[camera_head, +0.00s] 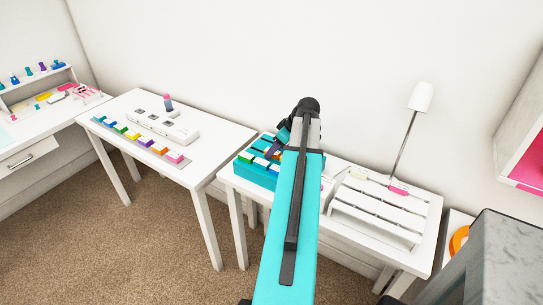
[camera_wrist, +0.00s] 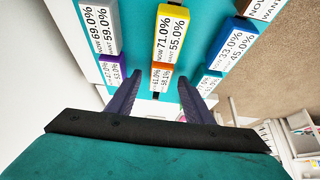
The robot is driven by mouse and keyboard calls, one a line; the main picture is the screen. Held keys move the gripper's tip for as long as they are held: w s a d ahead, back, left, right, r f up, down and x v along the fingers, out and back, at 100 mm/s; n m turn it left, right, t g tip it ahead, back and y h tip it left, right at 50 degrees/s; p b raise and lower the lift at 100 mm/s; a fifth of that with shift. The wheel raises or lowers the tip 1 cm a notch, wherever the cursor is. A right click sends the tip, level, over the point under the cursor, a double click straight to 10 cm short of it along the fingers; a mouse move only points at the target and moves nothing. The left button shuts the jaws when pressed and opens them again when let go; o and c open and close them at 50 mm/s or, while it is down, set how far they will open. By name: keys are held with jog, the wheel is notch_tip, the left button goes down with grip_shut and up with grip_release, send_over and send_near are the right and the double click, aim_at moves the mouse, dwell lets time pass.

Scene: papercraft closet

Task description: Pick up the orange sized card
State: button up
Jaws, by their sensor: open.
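The orange card (camera_wrist: 161,72) stands in a teal holder (camera_head: 255,178) on the white table. In the wrist view it shows a white label with small printed percentages, in front of a larger yellow card (camera_wrist: 171,40). My gripper (camera_wrist: 160,80) is open, with one dark finger on each side of the orange card. I cannot tell whether the fingers touch it. In the head view my gripper (camera_head: 274,148) is over the holder, and my arm hides part of it.
In the wrist view, a purple card (camera_wrist: 111,70) is at the left and a blue card (camera_wrist: 234,42) at the right. A white slatted rack (camera_head: 378,210) stands right of my arm. Another white table (camera_head: 200,143) with coloured blocks is at the left.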

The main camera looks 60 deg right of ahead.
jog(key=shift+w+f, duration=0.1)
jog(key=shift+f, duration=0.1)
jog(key=shift+c, duration=0.4)
jog(key=c, duration=1)
